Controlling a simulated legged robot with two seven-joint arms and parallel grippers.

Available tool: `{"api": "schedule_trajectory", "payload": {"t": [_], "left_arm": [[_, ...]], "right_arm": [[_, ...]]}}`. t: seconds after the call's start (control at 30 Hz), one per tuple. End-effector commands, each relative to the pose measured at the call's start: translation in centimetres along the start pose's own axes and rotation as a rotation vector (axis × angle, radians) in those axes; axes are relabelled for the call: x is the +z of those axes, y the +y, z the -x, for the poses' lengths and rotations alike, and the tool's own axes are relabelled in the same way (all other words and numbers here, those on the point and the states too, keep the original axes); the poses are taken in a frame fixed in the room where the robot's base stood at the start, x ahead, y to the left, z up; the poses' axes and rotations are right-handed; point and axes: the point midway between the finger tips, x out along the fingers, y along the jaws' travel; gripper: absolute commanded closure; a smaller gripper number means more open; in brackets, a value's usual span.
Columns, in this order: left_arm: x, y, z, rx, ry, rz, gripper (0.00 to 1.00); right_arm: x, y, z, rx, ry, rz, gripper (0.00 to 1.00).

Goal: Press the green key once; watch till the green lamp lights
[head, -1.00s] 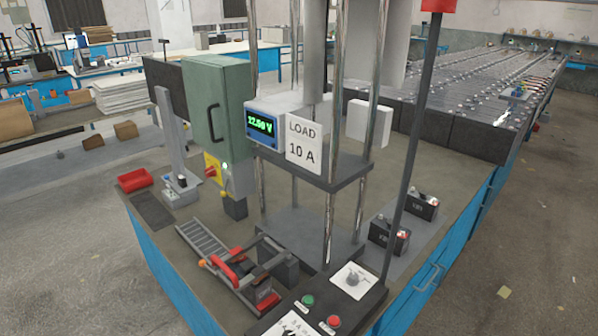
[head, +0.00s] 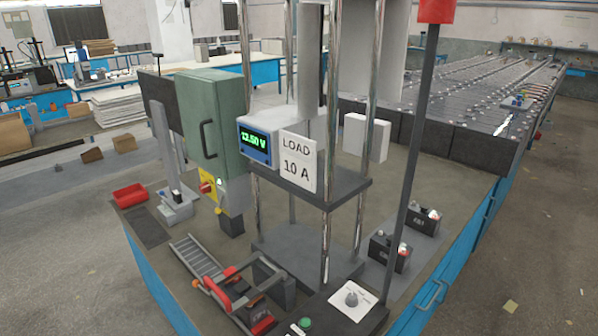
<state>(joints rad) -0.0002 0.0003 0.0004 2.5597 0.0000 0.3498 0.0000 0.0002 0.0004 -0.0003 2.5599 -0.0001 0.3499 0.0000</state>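The green key (head: 303,324) is a small round button on the dark control panel, at the bottom edge of the head view and partly cut off. A small pale green bright spot (head: 219,181) shows at the yellow switch plate (head: 235,196) under the green cabinet; I cannot tell for sure whether it is the green lamp. A blue-framed meter (head: 258,141) shows green digits that look like 12.50 V. Neither of my grippers is in view.
A white dial plate (head: 353,300) sits beside the green key. A dark post with a red top (head: 437,10) and chrome columns rise from the bench. A LOAD 10 A sign (head: 297,160), two small batteries (head: 389,252), a red tray (head: 130,195) and a roller ramp (head: 197,257) stand around.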

Motion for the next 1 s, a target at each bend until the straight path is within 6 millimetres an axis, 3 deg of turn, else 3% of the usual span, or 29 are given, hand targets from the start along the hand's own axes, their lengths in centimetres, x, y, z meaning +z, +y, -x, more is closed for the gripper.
{"api": "schedule_trajectory", "payload": {"t": [0.03,0.27,1.0], "left_arm": [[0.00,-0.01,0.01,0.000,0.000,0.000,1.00],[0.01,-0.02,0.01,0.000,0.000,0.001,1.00],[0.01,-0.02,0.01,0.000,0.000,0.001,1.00]], "right_arm": [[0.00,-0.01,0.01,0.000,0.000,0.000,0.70],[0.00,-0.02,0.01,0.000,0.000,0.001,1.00],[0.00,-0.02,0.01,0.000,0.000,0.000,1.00]]}}
